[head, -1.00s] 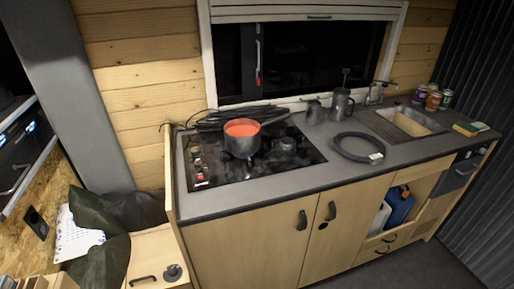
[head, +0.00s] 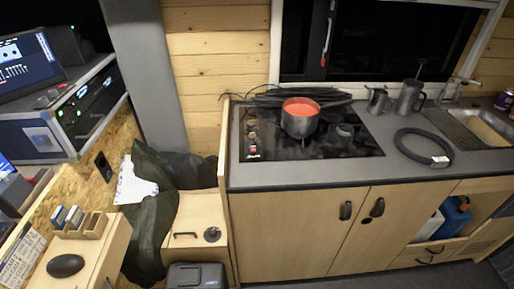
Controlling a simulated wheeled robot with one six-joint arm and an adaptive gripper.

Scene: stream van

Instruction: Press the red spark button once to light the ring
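A black glass hob (head: 350,141) is set in the grey counter of the kitchen unit. A pot with red contents (head: 300,117) stands on it, left of its middle. A column of small knobs and buttons runs down the hob's left edge. The red spot (head: 251,150) near the front of that column looks like the red spark button, though it is too small to tell for sure. I see no flame under the pot. My gripper is not in the head view.
A black hose coil (head: 424,163) and metal jugs (head: 409,97) stand right of the hob, before the sink (head: 482,129). Black cables (head: 270,97) lie behind the pot. A low cabinet (head: 196,222) with a dark jacket (head: 150,235) is left of the kitchen.

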